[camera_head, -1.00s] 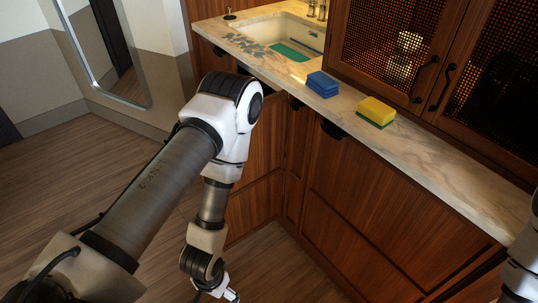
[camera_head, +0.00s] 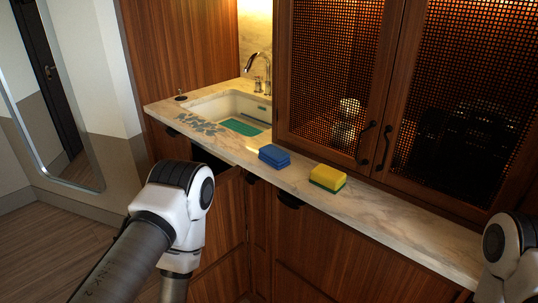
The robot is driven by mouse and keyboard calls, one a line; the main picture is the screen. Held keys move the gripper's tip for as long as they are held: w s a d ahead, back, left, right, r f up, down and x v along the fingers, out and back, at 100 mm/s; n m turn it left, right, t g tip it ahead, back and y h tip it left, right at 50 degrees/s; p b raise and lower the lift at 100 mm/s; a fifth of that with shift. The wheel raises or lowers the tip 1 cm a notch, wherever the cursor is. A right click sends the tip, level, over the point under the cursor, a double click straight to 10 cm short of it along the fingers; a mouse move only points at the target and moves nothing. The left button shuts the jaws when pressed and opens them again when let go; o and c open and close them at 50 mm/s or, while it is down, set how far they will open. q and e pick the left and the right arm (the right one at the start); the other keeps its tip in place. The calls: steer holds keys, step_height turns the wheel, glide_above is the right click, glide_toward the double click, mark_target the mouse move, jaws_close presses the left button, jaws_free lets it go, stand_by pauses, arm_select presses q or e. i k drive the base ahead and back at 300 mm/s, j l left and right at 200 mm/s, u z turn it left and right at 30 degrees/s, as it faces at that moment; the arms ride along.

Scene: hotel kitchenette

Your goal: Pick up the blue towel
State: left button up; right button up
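The blue towel (camera_head: 274,156) lies folded in a small stack on the marble counter, to the right of the sink. It is in plain view, with nothing touching it. My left arm comes in from the lower left, and its elbow is in front of the cabinet, left of the towel. The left gripper is below the picture's edge. Part of my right arm shows at the lower right edge, and its gripper is out of view.
A yellow and green sponge (camera_head: 327,178) lies right of the towel. The sink (camera_head: 232,108) with a tap (camera_head: 259,70) is at the left. Mesh cabinet doors (camera_head: 430,110) rise behind the counter (camera_head: 400,207). A wooden door (camera_head: 217,217) stands ajar below the sink.

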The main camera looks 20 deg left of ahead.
mark_target(274, 156)
steer(key=z, duration=0.3)
steer(key=j+z, duration=0.35)
steer(key=j, duration=0.2)
steer(key=j+z, duration=0.35)
steer(key=j, duration=0.2)
steer(key=j+z, duration=0.35)
steer(key=j, duration=0.2)
